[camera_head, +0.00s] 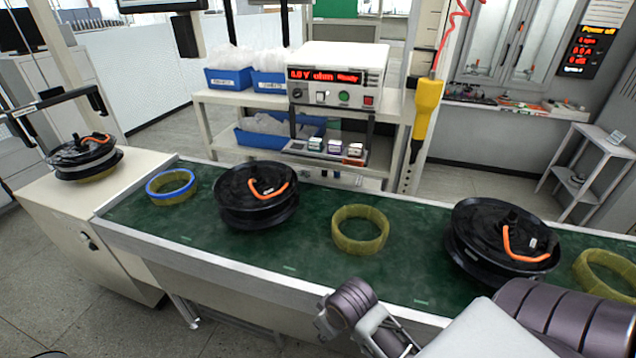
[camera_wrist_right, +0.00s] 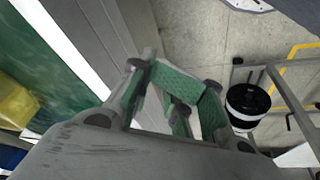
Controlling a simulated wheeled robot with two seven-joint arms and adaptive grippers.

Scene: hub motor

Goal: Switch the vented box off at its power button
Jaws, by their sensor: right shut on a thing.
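The box (camera_head: 338,72), pale and with a lit red display, stands on the shelf unit behind the conveyor. Its display appears to read "0.0 V ohm Ready". Its front has a dark knob, a white rocker-like switch (camera_head: 321,97), a green button (camera_head: 344,97) and a red button (camera_head: 368,100). I cannot read which is the power button. My right gripper (camera_head: 365,332) is low at the conveyor's front edge, well away from the box. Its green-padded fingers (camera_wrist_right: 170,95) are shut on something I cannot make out. My left gripper is not in view.
The green conveyor (camera_head: 315,255) lies between me and the box, carrying black hub motors (camera_head: 257,195) and yellow rings (camera_head: 360,230). Small coloured units (camera_head: 335,147) sit below the box. A yellow tool (camera_head: 427,105) hangs right of it. Blue bins (camera_head: 229,79) stand left.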

